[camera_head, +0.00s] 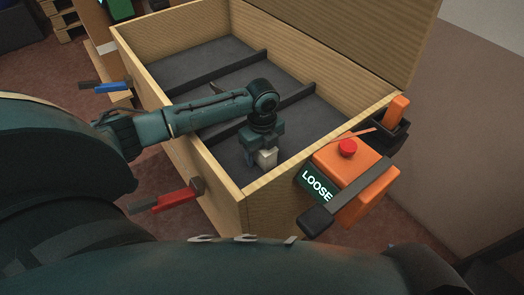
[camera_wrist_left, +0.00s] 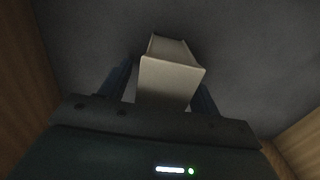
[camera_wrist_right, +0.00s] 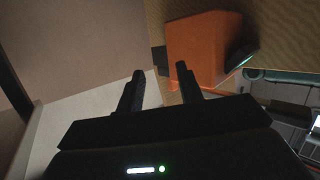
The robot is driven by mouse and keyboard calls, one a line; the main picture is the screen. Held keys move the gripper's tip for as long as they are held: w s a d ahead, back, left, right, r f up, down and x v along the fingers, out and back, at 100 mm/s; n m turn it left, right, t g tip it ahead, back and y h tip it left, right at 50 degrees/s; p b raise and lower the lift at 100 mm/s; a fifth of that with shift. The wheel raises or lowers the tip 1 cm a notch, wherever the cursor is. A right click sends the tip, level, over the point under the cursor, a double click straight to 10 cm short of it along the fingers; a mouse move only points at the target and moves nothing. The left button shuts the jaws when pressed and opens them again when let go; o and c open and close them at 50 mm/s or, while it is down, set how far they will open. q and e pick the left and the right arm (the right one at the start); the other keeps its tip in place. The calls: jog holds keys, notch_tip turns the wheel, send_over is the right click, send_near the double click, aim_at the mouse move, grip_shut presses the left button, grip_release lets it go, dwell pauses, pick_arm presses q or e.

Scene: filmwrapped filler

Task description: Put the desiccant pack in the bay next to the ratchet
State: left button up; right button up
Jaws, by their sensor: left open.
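A pale, box-shaped pack, apparently the desiccant pack (camera_head: 266,158), is in the near bay of the wooden crate (camera_head: 226,183). My left gripper (camera_head: 262,148) reaches down over it from the left and is open. In the left wrist view the pack (camera_wrist_left: 172,78) sits between the two spread fingers, above or on the dark grey floor; contact cannot be told. A small dark item (camera_head: 215,88) shows in the middle bay behind my left arm; I cannot tell whether it is the ratchet. My right gripper (camera_wrist_right: 160,72) is open and empty, outside the crate.
Two dark dividers (camera_head: 283,96) split the crate into bays; its lid stands raised at the back. An orange device (camera_head: 350,168) with a red button and a "LOOSE" sign is at the right wall. Blue-handled (camera_head: 113,87) and red-handled (camera_head: 172,200) clamps stick out on the left.

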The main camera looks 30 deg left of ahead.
pick_arm(q)
notch_tip(320, 180, up, 12)
jog(key=p, duration=0.3)
jog(key=shift+p, duration=0.3)
pick_arm(e)
jog(key=r, duration=0.1)
jog(key=s+d+r+m, duration=0.1)
jog(key=shift+r, duration=0.4)
